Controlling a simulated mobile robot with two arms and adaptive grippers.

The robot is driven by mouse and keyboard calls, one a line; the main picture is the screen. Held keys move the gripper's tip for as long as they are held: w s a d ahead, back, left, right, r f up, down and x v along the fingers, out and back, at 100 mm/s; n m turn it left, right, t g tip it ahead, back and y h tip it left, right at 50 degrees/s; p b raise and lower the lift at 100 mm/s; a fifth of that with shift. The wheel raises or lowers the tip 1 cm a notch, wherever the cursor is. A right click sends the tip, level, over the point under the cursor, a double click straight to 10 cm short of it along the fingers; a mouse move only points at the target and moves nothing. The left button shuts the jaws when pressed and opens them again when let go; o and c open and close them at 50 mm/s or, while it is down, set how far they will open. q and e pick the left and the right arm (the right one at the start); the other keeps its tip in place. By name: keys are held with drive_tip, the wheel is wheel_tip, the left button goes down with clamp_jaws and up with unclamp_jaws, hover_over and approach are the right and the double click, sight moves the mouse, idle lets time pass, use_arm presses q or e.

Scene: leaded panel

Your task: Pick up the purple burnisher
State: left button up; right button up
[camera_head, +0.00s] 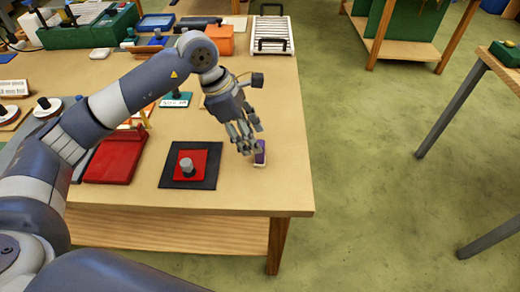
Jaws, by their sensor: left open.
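The purple burnisher (260,151) stands near the right edge of the wooden table, with a pale lower part. My left gripper (248,144) reaches down from the upper left and is open. Its fingertips are right beside the burnisher and overlap its left side in the picture. I cannot tell whether they touch it. My right gripper is not in view.
A red square with a grey knob (186,165) sits on a black mat (202,182) left of the burnisher. A red tray (108,170) lies further left. A white rack (271,22) and an orange box (220,40) stand at the back. The front right table corner is clear.

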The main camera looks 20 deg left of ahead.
use_arm(q)
drive_tip(key=shift+w+d+f, duration=0.15)
drive_tip(key=shift+d+f, duration=0.1)
drive_tip(key=shift+f, duration=0.4)
drive_tip(key=p+x, duration=0.1)
drive_tip(key=x, duration=0.1)
drive_tip(key=p+x, duration=0.1)
drive_tip(key=x, duration=0.1)
drive_tip(key=shift+d+f, duration=0.15)
drive_tip(key=shift+f, duration=0.25)
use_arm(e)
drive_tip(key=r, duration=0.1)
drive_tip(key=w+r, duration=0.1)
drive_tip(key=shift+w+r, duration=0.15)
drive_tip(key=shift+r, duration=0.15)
use_arm(q)
drive_tip(key=c, duration=1.1)
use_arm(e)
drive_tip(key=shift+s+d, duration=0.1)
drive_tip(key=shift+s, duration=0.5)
